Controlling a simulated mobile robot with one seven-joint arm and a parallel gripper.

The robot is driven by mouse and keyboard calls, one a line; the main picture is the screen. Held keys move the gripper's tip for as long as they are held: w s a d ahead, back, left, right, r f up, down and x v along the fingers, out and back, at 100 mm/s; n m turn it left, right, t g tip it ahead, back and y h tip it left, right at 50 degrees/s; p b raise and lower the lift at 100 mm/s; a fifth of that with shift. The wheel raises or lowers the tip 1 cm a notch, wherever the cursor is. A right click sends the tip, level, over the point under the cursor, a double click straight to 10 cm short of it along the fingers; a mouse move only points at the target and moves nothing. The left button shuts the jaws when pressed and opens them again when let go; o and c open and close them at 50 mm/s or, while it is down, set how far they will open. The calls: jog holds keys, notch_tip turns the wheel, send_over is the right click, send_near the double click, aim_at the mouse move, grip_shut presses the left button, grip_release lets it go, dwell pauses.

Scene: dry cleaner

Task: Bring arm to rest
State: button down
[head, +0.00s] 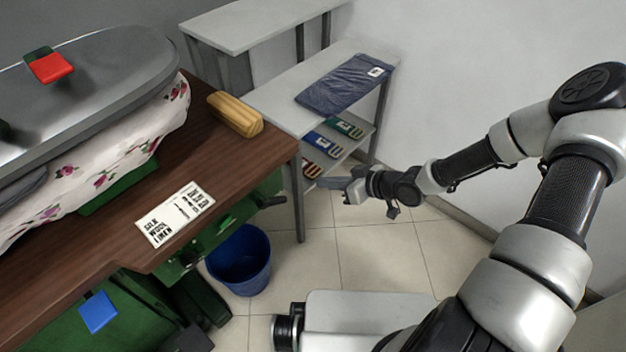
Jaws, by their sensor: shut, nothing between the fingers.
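My arm reaches in from the lower right of the head view, bends at the upper right and runs back left to the middle. My gripper (334,187) is shut and empty. In the picture it lies in front of the floor and the lower part of the grey shelf table, right of the wooden counter's corner. I cannot tell its exact distance from the table leg. Nothing hangs from it.
A folded dark garment (343,84) lies on the grey table (282,112). A blue bin (240,262) stands below. Open floor (370,258) lies right.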

jog(key=shift+s+d+r, duration=0.15)
jog(key=shift+d+r, duration=0.1)
jog(key=shift+d, duration=0.2)
jog(key=d+r+m+h, duration=0.1)
jog(key=d+r+h, duration=0.3)
jog(key=d, duration=0.3)
jog(key=d+r+h, duration=0.4)
jog(key=d, duration=0.3)
jog(key=s+d+r+m+h, duration=0.1)
jog(key=s+d+r+h, duration=0.15)
jog(key=r, duration=0.35)
jog(key=s+d+r+m+h, duration=0.1)
jog(key=d+r+m, duration=0.15)
jog(key=r, duration=0.35)
jog(key=s+a+r+m+y, duration=0.1)
jog(key=s+a+r+m, duration=0.15)
jog(key=s+r, duration=0.65)
jog(key=s+a+r+m+y, duration=0.15)
jog(key=s+a+r, duration=0.25)
jog(key=s+r, duration=0.45)
notch_tip(320, 180, up, 19)
jog(key=s+h+p, duration=0.1)
jog(key=p, duration=2)
jog(key=shift+s, duration=0.25)
